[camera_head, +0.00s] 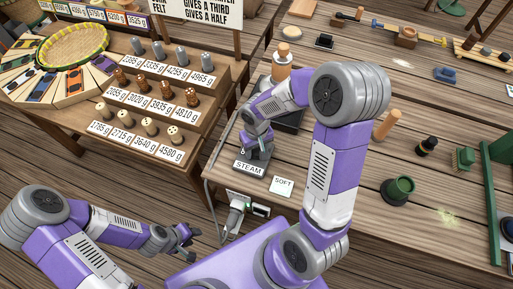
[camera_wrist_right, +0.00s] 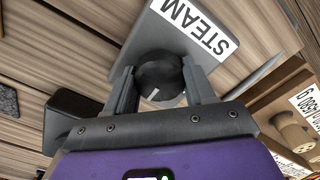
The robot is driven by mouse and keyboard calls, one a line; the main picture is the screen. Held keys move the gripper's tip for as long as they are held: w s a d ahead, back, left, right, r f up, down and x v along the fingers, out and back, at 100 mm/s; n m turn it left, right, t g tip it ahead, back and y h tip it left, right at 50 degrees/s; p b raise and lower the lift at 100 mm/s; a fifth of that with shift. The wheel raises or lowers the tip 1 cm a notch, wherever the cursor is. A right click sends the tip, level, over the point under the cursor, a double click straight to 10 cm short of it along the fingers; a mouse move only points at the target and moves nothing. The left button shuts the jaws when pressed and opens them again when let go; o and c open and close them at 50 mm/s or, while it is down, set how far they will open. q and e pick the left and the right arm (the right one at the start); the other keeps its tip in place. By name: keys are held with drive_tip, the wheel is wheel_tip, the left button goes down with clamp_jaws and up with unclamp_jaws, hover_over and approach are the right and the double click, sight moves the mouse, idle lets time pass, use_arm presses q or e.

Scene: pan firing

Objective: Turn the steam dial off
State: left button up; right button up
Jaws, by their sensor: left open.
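The steam dial (camera_wrist_right: 160,72) is a round black knob with a short white mark on the edge facing my palm. It stands on a grey plate (camera_wrist_right: 160,40) with a white STEAM label, which also shows in the head view (camera_head: 249,168). My right gripper (camera_wrist_right: 159,78) has one finger on each side of the knob, both seemingly touching it. In the head view the right gripper (camera_head: 258,150) comes down over the plate and hides the knob. My left gripper (camera_head: 187,240) is open and empty, low over the floor, away from the table.
A white SOFT card (camera_head: 282,186) lies right of the plate. A socket with a plug (camera_head: 238,208) is at the table's front edge. A green cup (camera_head: 397,190) and wooden cylinder (camera_head: 387,124) stand to the right. A stepped weight stand (camera_head: 150,110) is at left.

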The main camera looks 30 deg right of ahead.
drive_tip(key=c, duration=0.4)
drive_tip(key=shift+n, duration=0.4)
drive_tip(key=n+p, duration=0.1)
drive_tip(key=n, duration=0.2)
drive_tip(key=n+p, duration=0.1)
drive_tip(key=n, duration=0.3)
drive_tip(key=shift+r, duration=0.1)
drive_tip(key=n+p, duration=0.2)
drive_tip(key=n, duration=0.3)
drive_tip(key=shift+n, duration=0.3)
drive_tip(key=shift+n+p, duration=1)
drive_tip(key=shift+n, duration=1.3)
drive_tip(key=o, duration=1)
